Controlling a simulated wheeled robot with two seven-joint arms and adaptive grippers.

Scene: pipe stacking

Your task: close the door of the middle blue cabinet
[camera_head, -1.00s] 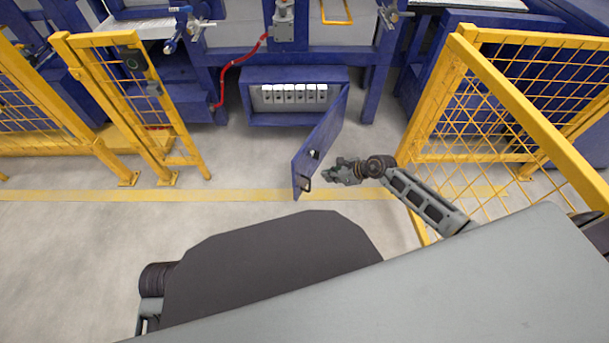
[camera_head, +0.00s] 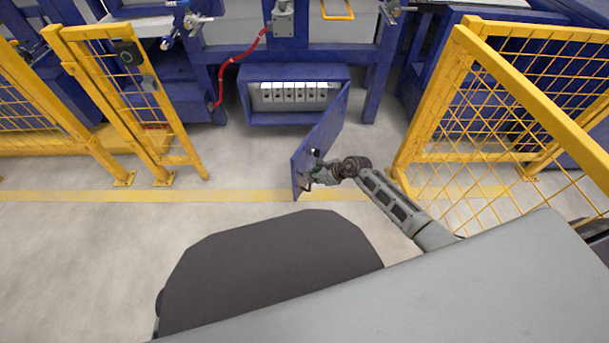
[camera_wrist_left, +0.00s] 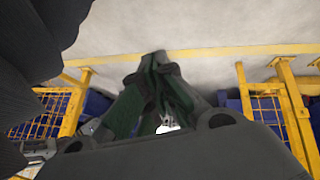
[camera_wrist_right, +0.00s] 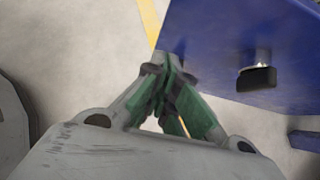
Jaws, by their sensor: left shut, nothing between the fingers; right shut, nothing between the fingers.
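The middle blue cabinet (camera_head: 244,100) stands low at the back centre, with a row of several switches inside. Its blue door (camera_head: 325,135) is hinged on the right and swung wide open toward me. The door also fills the upper right of the right wrist view (camera_wrist_right: 225,45), with a black handle or latch (camera_wrist_right: 256,79) on it. My right gripper (camera_head: 309,176) is shut and empty, at the door's free end; I cannot tell whether it touches. It also shows in the right wrist view (camera_wrist_right: 160,72). My left gripper (camera_wrist_left: 155,58) is shut and empty, seen only in its wrist view.
Yellow mesh fences stand at the left (camera_head: 130,100) and right (camera_head: 440,110) of the cabinet. A red hose (camera_head: 232,70) hangs left of it. The grey floor (camera_head: 240,170) before the cabinet is clear, with a yellow line (camera_head: 150,196) across it.

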